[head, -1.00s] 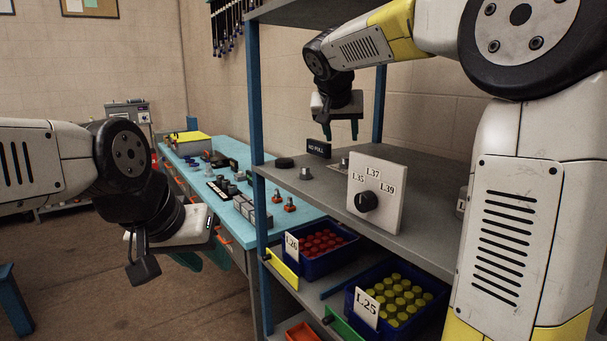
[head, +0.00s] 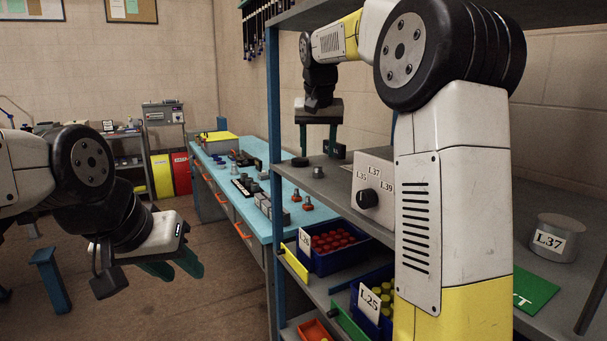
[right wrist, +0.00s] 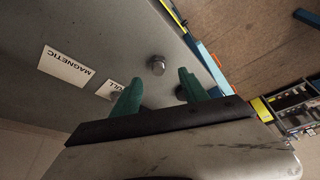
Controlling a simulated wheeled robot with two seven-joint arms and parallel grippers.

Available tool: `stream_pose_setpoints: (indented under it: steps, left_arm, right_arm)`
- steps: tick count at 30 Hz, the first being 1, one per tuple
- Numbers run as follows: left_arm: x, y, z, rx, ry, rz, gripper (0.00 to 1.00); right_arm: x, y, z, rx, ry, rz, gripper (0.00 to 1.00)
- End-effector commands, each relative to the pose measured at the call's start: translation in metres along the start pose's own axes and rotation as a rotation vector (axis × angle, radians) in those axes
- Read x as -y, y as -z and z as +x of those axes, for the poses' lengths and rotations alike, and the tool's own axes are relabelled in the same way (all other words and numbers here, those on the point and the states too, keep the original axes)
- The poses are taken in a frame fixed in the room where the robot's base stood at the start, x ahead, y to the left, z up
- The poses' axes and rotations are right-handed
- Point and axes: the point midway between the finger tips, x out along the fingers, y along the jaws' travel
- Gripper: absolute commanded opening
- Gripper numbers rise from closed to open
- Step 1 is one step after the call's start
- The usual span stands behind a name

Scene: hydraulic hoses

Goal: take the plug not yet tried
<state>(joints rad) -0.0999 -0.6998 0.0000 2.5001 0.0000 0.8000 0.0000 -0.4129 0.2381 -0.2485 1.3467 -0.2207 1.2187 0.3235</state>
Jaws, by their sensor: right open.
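My left gripper (head: 178,269) is open and empty, off the shelf in front of the blue bench.
A selector box (head: 372,187) with a black knob stands on the shelf (head: 325,192). Labels reading MAGNETIC (right wrist: 66,69) and partly ULL (right wrist: 109,90) lie there. An L37 canister (head: 556,238) stands right. Bins of red (head: 303,262) and yellow caps sit below. The blue bench (head: 213,160) holds several parts.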

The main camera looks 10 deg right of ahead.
Motion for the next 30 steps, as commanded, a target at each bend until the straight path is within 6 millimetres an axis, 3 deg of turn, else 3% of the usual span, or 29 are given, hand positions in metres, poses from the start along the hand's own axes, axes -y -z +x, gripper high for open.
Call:
stream_pose_setpoints:
  steps: [12, 21, 29, 30]
  left_arm:
    - [0.0, 0.0, 0.0, 0.0, 0.0, 0.0, 0.36]
    - [0.0, 0.0, 0.0, 0.0, 0.0, 0.0, 0.36]
    - [0.0, 0.0, 0.0, 0.0, 0.0, 0.0, 0.36]
    - [0.0, 0.0, 0.0, 0.0, 0.0, 0.0, 0.36]
  right_arm:
    - [-0.003, -0.004, 0.055, 0.001, -0.001, 0.001, 0.52]
    - [-0.002, -0.003, 0.059, -0.002, -0.001, 0.001, 0.52]
    - [-0.002, -0.003, 0.059, -0.002, -0.001, 0.001, 0.01]
    - [-0.002, -0.003, 0.059, -0.002, -0.001, 0.001, 0.0]
